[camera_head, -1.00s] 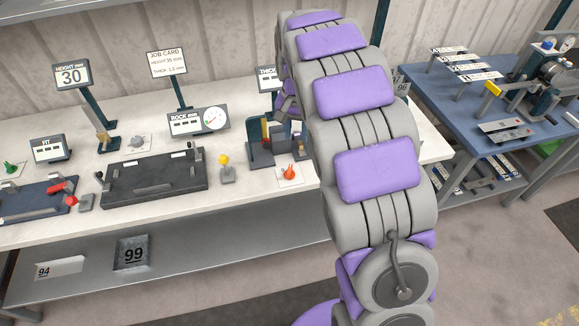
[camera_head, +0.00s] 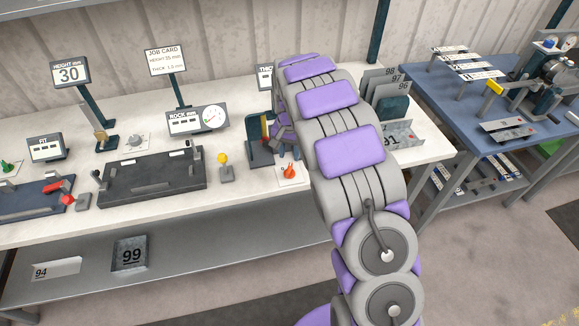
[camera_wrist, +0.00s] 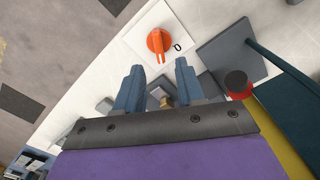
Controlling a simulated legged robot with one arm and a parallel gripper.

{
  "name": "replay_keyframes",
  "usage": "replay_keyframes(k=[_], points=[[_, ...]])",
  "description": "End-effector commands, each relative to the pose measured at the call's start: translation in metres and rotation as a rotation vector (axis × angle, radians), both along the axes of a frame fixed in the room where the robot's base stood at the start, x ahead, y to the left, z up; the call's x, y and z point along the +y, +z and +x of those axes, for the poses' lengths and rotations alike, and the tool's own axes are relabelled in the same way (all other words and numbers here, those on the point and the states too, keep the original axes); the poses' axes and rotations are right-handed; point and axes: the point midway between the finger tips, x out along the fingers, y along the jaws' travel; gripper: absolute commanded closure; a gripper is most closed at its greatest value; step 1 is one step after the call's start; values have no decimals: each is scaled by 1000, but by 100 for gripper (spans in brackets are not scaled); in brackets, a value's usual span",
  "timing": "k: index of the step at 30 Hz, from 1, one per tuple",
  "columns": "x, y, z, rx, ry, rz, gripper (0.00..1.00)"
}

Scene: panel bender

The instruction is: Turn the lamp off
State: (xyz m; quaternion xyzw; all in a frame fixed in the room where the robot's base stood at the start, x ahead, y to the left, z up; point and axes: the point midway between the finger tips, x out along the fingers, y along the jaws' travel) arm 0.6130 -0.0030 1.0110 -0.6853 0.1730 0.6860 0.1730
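An orange rotary knob (camera_head: 289,171) sits on a white plate on the bench, right of the middle. In the wrist view the same orange knob (camera_wrist: 159,41) is just beyond my fingertips, with a "0" mark beside it. My gripper (camera_wrist: 157,70) is open, its two blue-grey fingers apart with nothing between them. The fingers point towards the knob and look apart from it. In the head view my gripper (camera_head: 283,135) is small and partly hidden by my arm, just behind the knob. No lit lamp can be made out with certainty.
A green and yellow device (camera_head: 259,140) stands close to my gripper; a red-and-black knob (camera_wrist: 238,84) shows close by in the wrist view. A yellow-tipped switch (camera_head: 223,160) and a dark fixture (camera_head: 152,180) lie to the left. A slotted rack (camera_head: 393,105) stands behind my arm.

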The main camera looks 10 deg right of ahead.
Motion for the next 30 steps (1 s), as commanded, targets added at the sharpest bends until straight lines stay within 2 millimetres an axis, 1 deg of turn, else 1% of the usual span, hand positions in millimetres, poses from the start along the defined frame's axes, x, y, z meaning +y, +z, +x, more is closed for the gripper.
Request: replay_keyframes(k=[1, 6, 9, 12, 16, 24, 30], points=[[0, -12, -1, 2, 0, 0, 62], [0, -41, -1, 3, 1, -1, 62], [0, -54, 0, 0, 2, -1, 62], [0, -62, 0, 0, 1, -1, 62], [0, -66, 0, 0, 1, -1, 62], [0, -66, 0, 0, 1, -1, 63], [0, -66, 0, 0, 1, -1, 82]])
